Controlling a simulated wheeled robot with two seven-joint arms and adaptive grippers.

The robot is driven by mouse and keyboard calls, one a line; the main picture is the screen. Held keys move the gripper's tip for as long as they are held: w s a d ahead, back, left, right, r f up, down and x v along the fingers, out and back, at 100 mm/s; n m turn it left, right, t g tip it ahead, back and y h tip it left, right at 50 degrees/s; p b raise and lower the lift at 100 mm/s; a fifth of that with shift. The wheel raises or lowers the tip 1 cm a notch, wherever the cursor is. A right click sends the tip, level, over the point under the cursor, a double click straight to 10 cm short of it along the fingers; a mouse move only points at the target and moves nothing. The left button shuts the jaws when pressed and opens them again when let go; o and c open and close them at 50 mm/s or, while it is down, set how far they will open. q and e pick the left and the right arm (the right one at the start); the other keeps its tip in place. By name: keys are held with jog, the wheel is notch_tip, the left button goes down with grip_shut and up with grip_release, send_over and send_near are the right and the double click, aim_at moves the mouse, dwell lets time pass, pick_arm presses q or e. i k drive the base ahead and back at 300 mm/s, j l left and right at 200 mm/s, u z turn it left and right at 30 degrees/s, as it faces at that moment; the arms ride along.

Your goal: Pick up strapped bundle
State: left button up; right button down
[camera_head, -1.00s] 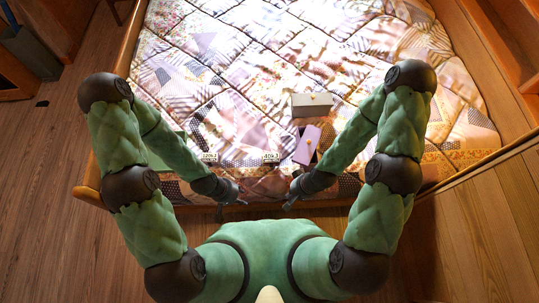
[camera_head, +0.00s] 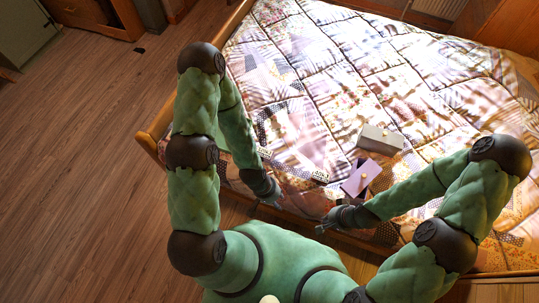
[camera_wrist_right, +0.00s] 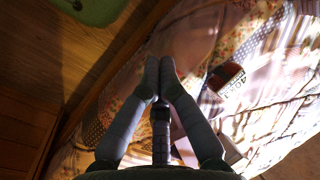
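I cannot make out a clearly strapped bundle. My right gripper (camera_head: 325,222) is low at the bed edge, in front of the purple piece. In the right wrist view its fingertips (camera_wrist_right: 160,64) meet, with nothing visible between them. My left gripper (camera_head: 276,204) hangs at the bed edge to the left; its fingers are too small to read.
The quilted bed (camera_head: 310,85) fills the upper right, with a wooden rail (camera_head: 151,143) along its side. A small numbered block (camera_head: 320,176) lies left of the purple piece; it also shows in the right wrist view (camera_wrist_right: 229,80). Open wooden floor (camera_head: 90,150) is at left.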

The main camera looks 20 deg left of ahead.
aim_at(267, 156)
jog(key=k+j+u, duration=0.15)
jog(key=k+u, duration=0.25)
jog(key=k, duration=0.25)
jog(key=l+u, duration=0.1)
jog(key=u, duration=0.4)
jog(key=i+l+u, duration=0.1)
jog(key=u, duration=0.35)
jog(key=l+u, duration=0.2)
jog(key=u, duration=0.3)
jog(key=l+u, duration=0.15)
jog(key=u, duration=0.35)
jog(key=k+l+u, duration=0.1)
jog(key=l, duration=0.35)
